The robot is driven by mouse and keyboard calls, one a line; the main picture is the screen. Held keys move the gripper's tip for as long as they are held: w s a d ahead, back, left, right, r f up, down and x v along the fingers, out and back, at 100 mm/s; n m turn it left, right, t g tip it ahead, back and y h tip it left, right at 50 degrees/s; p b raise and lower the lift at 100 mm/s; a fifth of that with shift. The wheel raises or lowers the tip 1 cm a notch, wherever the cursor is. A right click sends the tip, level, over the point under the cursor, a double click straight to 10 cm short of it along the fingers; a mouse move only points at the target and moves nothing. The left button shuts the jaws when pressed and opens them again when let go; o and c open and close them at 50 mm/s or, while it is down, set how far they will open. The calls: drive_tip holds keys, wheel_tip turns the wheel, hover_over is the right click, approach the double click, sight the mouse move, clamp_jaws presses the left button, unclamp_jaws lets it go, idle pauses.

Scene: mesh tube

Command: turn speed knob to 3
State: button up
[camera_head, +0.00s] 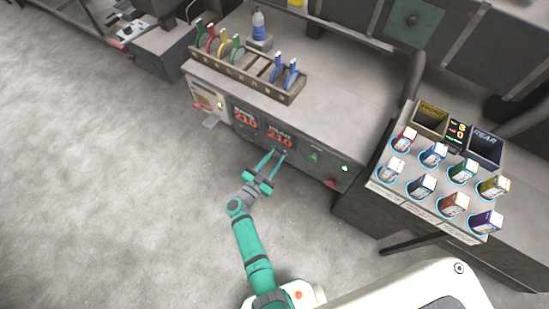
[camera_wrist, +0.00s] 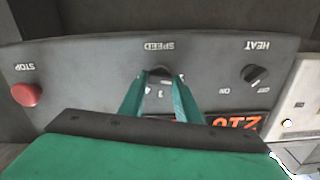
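The speed knob (camera_wrist: 160,72) is a dark round knob on the dark control panel, under the upside-down SPEED label in the wrist view. Its pointer is too dark to read. A 3 and a 4 show on the panel between my fingers; other marks are partly covered. My gripper (camera_wrist: 160,82) has its two teal fingers apart, one on each side of the knob. I cannot tell whether they touch it. In the head view my gripper (camera_head: 278,154) reaches the front panel of the machine, and its fingertips hide the knob there.
In the wrist view a red STOP button (camera_wrist: 26,94) sits left and the HEAT knob (camera_wrist: 254,74) right. Orange-red digits (camera_head: 279,138) glow on the panel. The floor left is clear.

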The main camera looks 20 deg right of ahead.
drive_tip(key=c, duration=0.5)
drive_tip(key=shift+o, duration=0.2)
drive_tip(key=m, duration=1.1)
drive_tip(key=shift+s+f, duration=0.15)
drive_tip(key=shift+s, duration=0.1)
drive_tip(key=m, duration=0.4)
drive_tip(key=shift+f+m, duration=0.1)
drive_tip(key=shift+m, duration=0.2)
drive_tip(key=o, duration=1)
